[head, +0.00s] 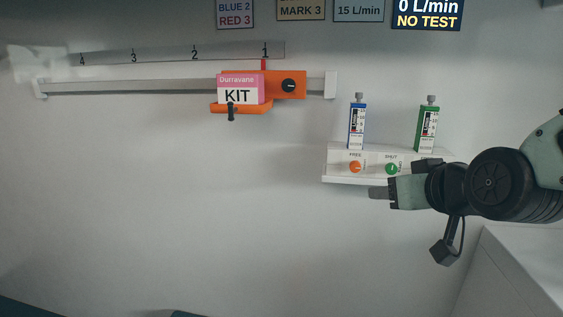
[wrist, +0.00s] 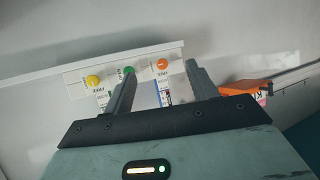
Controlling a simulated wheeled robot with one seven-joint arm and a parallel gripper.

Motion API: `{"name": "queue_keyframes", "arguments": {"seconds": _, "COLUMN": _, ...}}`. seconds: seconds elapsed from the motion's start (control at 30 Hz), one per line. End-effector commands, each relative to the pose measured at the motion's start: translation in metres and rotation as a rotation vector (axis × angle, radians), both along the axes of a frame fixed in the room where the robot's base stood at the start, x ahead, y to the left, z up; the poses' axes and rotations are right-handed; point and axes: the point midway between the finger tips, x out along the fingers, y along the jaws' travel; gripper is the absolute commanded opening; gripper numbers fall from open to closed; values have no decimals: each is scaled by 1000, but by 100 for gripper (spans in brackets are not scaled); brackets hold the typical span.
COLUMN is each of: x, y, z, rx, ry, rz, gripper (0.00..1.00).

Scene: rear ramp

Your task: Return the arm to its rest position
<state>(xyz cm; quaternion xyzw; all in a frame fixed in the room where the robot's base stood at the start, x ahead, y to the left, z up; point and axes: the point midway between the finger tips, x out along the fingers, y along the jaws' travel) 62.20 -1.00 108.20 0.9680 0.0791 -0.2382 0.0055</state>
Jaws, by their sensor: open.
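My gripper (head: 378,193) is at the right in the head view, pointing left, just below a white panel (head: 335,172) on the wall. In the wrist view its two fingers (wrist: 159,68) are spread apart with nothing between them. My arm reaches in from the right edge in the head view. I cannot tell how far the fingertips are from the panel.
The panel carries an orange knob (head: 355,167), a green knob (head: 391,169), a blue meter (head: 357,127) and a green meter (head: 427,129). A yellow knob (wrist: 93,81) shows in the wrist view. A pink kit box (head: 239,90) sits on an orange rail carriage (head: 291,86).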

Motion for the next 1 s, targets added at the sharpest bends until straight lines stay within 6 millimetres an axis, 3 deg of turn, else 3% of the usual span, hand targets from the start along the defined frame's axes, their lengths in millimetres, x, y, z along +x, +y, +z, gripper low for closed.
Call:
{"name": "queue_keyframes", "arguments": {"seconds": 0.03, "x": -20, "y": 27, "z": -6, "rx": -14, "ry": 117, "rz": 85, "gripper": 58}}
{"name": "queue_keyframes", "arguments": {"seconds": 0.1, "x": -53, "y": 54, "z": -25, "rx": -49, "ry": 283, "rz": 187, "gripper": 58}}
{"name": "queue_keyframes", "arguments": {"seconds": 0.2, "x": -107, "y": 78, "z": -45, "rx": -128, "ry": 512, "rz": 313, "gripper": 58}}
{"name": "queue_keyframes", "arguments": {"seconds": 0.3, "x": -158, "y": 86, "z": -56, "rx": -225, "ry": 706, "rz": 404, "gripper": 58}}
{"name": "queue_keyframes", "arguments": {"seconds": 0.43, "x": -205, "y": 81, "z": -60, "rx": -339, "ry": 882, "rz": 470, "gripper": 58}}
{"name": "queue_keyframes", "arguments": {"seconds": 0.6, "x": -231, "y": 74, "z": -60, "rx": -415, "ry": 979, "rz": 498, "gripper": 58}}
{"name": "queue_keyframes", "arguments": {"seconds": 1.0, "x": -232, "y": 73, "z": -61, "rx": -418, "ry": 987, "rz": 497, "gripper": 58}}
